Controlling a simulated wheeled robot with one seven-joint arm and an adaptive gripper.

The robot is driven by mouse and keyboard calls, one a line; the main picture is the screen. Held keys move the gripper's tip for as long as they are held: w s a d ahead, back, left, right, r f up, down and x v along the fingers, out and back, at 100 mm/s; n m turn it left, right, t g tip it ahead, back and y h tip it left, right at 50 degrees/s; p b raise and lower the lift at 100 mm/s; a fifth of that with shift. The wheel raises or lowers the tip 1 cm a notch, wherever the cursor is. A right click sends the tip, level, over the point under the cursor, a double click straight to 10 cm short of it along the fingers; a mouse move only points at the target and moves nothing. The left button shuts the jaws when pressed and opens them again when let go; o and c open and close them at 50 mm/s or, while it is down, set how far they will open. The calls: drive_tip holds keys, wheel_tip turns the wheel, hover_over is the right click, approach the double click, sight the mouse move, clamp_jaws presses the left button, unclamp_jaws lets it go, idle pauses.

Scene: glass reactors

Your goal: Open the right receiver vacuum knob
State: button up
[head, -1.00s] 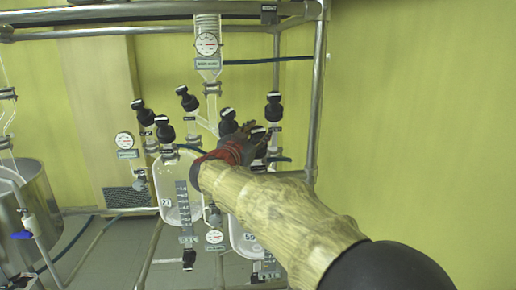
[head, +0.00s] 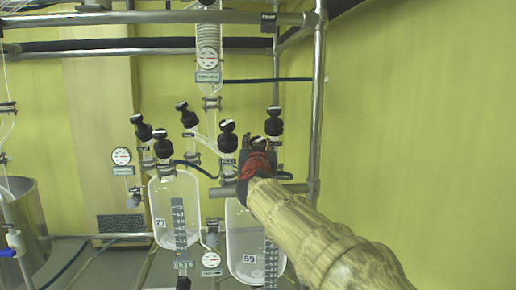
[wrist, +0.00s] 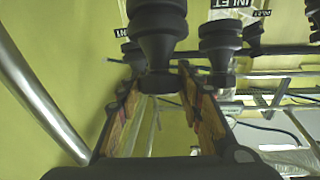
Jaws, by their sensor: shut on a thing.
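The right glass receiver (head: 238,232), marked 59, hangs below several black knobs. My gripper (head: 258,150) is at the top of this receiver, with its fingers closed around a black knob (head: 259,142). In the wrist view my gripper (wrist: 158,82) has one finger on each side of the ribbed black knob (wrist: 155,45), which reaches down between them. I cannot read which label belongs to the held knob. A second black knob (head: 227,128) stands to its left and a third (head: 273,122) close behind to its right. My gripper hides part of the receiver's top.
Free room lies right of the post, before the yellow wall.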

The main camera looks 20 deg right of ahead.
drive_tip(key=shift+s+d+r+n+t+y+p, duration=0.1)
drive_tip(key=shift+n+t+y+p, duration=0.45)
drive_tip(key=shift+n+y, duration=1.6)
drive_tip(key=shift+n+t+y, duration=0.35)
drive_tip(key=shift+n+y, duration=0.1)
drive_tip(key=shift+y, duration=0.2)
drive_tip(key=shift+y, duration=0.3)
drive_tip(key=n+y+p, duration=0.4)
drive_tip(key=shift+d+r, duration=0.1)
drive_tip(key=shift+r, duration=0.1)
drive_tip(key=n+g+y+p, duration=0.2)
drive_tip(key=n+y+p, duration=0.1)
drive_tip(key=p, duration=0.2)
drive_tip(key=n+g+y+p, duration=0.1)
drive_tip(key=n+y+p, duration=0.2)
drive_tip(key=p, duration=0.3)
drive_tip(key=shift+r+n+g, duration=0.1)
drive_tip(key=shift+n+g, duration=0.2)
drive_tip(key=shift+g, duration=0.1)
drive_tip(key=y+p, duration=0.1)
drive_tip(key=n+g+p, duration=0.1)
drive_tip(key=p, duration=0.1)
drive_tip(key=shift+f+n+y+p, duration=0.2)
drive_tip(key=shift+n+y+p, duration=0.1)
drive_tip(key=shift+y, duration=0.1)
drive_tip(key=shift+f+n+g+p, duration=0.15)
drive_tip(key=shift+n+g+p, duration=0.15)
drive_tip(key=shift+p, duration=0.1)
drive_tip(key=o, duration=1.2)
drive_tip(key=shift+c, duration=0.2)
